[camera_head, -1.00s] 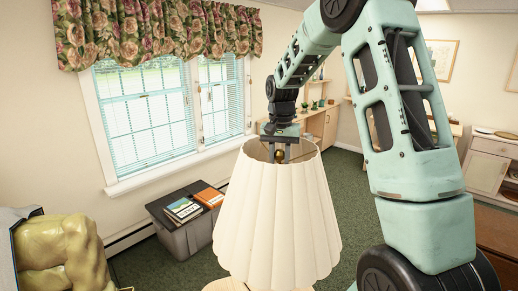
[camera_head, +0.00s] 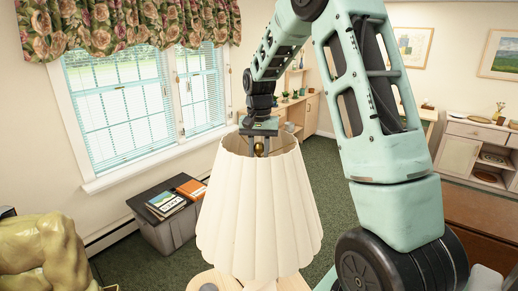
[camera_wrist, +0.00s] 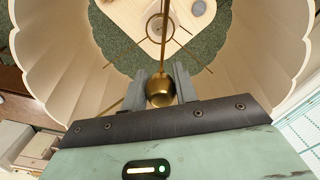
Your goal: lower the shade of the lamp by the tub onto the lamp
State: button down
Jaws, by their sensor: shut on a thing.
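The cream, scalloped lamp shade (camera_head: 258,215) hangs roughly upright from my gripper (camera_head: 262,137) in the head view. In the wrist view my gripper (camera_wrist: 160,85) is shut on the brass knob (camera_wrist: 160,90) at the shade's top centre, with thin brass bars running out to the shade's wall (camera_wrist: 60,65). Through the shade's open bottom, a pale round part with brass (camera_wrist: 157,27), which looks like the lamp, stands over a light wooden top. The shade hides most of the lamp in the head view, and I cannot tell whether they touch. The grey tub (camera_head: 172,232) is behind, to the left.
The light wooden tabletop (camera_head: 205,279) shows under the shade, with a small grey round object (camera_head: 209,287) on it. Books (camera_head: 166,202) lie on the tub's dark lid. A yellow-green lumpy form (camera_head: 45,255) is at lower left. Green carpet lies open between tub and shelves.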

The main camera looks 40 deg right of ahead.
notch_tip(320, 180, down, 12)
jog(key=b, duration=0.7)
dwell(0.5)
jog(key=c, duration=1)
grip_release()
notch_tip(320, 180, up, 18)
jog(key=b, duration=0.4)
jog(key=shift+f, duration=0.25)
